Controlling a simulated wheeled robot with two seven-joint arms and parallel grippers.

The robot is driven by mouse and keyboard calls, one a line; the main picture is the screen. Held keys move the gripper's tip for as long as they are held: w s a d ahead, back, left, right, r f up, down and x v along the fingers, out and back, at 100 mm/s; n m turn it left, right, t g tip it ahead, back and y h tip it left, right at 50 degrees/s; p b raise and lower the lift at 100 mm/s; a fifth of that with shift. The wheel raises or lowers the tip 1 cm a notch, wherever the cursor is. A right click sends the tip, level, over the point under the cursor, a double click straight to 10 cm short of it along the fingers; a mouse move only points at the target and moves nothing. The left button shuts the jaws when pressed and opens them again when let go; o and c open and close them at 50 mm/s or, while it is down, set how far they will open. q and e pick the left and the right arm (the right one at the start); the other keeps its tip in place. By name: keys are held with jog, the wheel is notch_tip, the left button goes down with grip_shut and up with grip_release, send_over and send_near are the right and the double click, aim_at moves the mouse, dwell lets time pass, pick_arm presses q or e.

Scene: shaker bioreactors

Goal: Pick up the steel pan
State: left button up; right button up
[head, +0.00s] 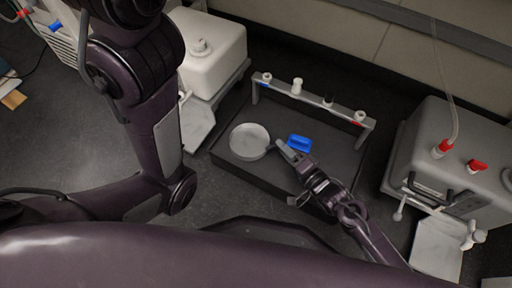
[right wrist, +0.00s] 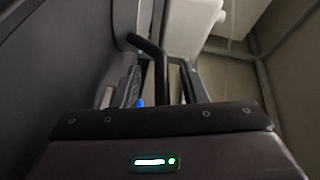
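The steel pan (head: 250,142) is a shallow, round, light grey dish. It lies flat on the left part of the dark platform in the head view. My right gripper (head: 284,149) reaches in from the lower right, its tip low and close to the pan's right rim. I cannot tell whether it touches the rim or how far apart its fingers are. In the right wrist view, the space ahead of the gripper is cramped and the pan is not clearly made out. My left arm shows at the left of the head view, but its gripper is out of sight.
A blue block (head: 299,143) lies right beside my right gripper. A white machine (head: 213,42) stands at the back left, a grey machine (head: 452,150) at the right.

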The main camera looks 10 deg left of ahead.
jog(key=shift+w+a, duration=0.25)
jog(key=shift+c, duration=0.3)
grip_shut()
jog(key=shift+r, duration=0.1)
